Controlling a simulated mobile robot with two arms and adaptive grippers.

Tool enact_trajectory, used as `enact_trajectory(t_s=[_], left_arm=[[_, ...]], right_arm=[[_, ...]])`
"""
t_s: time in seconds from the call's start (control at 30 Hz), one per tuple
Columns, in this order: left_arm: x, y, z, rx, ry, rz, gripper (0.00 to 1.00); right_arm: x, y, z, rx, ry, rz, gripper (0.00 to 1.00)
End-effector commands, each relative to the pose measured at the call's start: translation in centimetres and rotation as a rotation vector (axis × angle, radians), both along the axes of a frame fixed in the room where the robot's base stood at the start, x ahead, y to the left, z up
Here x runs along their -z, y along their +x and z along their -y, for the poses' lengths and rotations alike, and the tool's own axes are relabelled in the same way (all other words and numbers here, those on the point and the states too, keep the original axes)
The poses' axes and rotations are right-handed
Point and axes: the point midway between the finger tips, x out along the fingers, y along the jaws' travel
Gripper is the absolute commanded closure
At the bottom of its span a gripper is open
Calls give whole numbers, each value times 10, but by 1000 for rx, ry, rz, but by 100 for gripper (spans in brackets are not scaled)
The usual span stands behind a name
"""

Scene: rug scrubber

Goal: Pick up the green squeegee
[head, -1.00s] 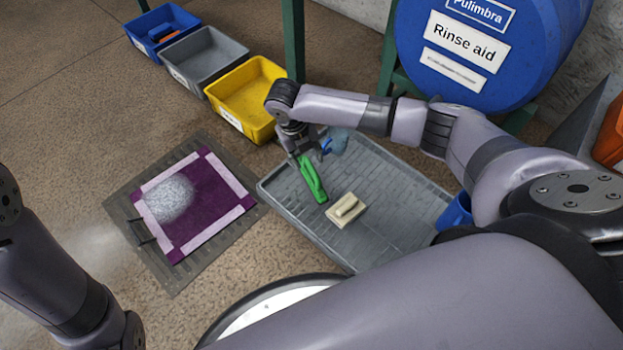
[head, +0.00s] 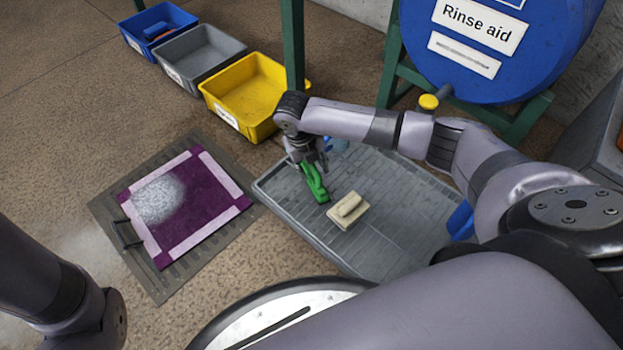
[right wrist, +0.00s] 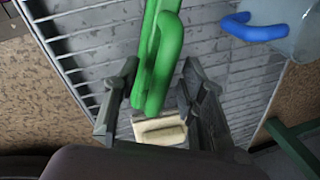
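The green squeegee (head: 315,184) lies on the grey tray (head: 390,235), near its left corner. In the right wrist view its green handle (right wrist: 158,62) runs down between the two fingers. My right gripper (head: 311,165) is just above the squeegee's upper part and hides some of it. In the right wrist view my right gripper (right wrist: 160,100) is open, with a finger on each side of the handle and gaps at both sides. My left gripper is out of the picture; only part of my left arm shows at the left edge.
A beige block with a handle (head: 348,209) sits beside the squeegee. A blue-handled tool (right wrist: 255,27) lies near it on the tray. Yellow (head: 245,105), grey (head: 190,75) and blue (head: 150,45) bins stand behind. A purple rug (head: 205,215) lies on a grate at left.

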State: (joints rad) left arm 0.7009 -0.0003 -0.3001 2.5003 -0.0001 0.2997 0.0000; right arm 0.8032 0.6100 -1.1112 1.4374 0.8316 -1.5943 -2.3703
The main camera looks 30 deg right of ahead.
Motion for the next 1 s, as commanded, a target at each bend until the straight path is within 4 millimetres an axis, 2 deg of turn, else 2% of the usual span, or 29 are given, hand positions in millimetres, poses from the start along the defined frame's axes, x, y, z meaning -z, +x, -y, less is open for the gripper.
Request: enact_trajectory(t_s=[0.2, 0.77, 1.0], left_arm=[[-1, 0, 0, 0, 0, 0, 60], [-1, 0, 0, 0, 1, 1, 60], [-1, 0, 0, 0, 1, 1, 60]], right_arm=[[-1, 0, 0, 1, 0, 0, 63], [-1, 0, 0, 0, 0, 0, 100], [-1, 0, 0, 0, 0, 0, 100]])
